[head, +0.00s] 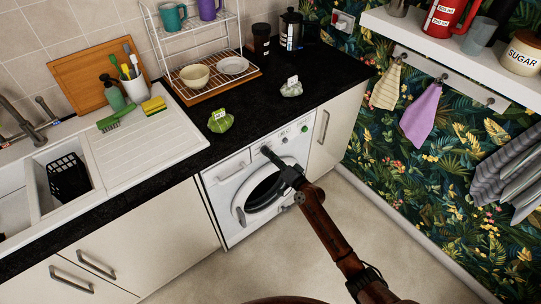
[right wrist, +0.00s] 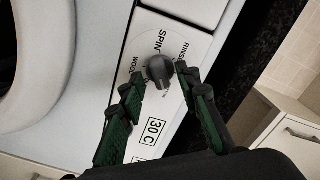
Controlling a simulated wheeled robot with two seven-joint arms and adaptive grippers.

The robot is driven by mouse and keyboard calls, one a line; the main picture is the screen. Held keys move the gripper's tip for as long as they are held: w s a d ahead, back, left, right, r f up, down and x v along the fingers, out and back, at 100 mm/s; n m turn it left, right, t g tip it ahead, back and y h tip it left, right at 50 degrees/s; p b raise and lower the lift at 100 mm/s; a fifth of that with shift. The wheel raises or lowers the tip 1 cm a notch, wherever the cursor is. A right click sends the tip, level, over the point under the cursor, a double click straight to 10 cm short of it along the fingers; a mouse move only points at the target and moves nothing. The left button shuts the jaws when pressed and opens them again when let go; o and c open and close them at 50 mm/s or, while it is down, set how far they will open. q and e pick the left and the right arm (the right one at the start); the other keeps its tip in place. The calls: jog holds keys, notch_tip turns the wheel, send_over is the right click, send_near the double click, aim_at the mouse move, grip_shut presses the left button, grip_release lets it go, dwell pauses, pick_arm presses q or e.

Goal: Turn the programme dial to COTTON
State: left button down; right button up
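The white washing machine (head: 228,172) stands under the dark worktop, its round door closed. The programme dial (right wrist: 158,70), a dark grey knob, shows on its panel in the right wrist view. SPIN, RINSE and WOOL are readable around it; another label by its lower edge is partly hidden. I cannot tell exactly which label the dial points to. My right gripper (right wrist: 160,76) is open, with one fingertip on each side of the dial; it also shows at the panel in the head view (head: 268,154). Whether the fingertips touch the knob is unclear. My left gripper is out of view.
A panel marked 30 C (right wrist: 153,130) lies beside the dial. On the worktop above stand a green labelled item (head: 220,121), a grey labelled item (head: 291,88) and a dish rack (head: 200,75). Floor in front of the machine (head: 215,275) is clear apart from my arm.

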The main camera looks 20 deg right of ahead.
jog(key=v, duration=1.2)
dwell(0.4)
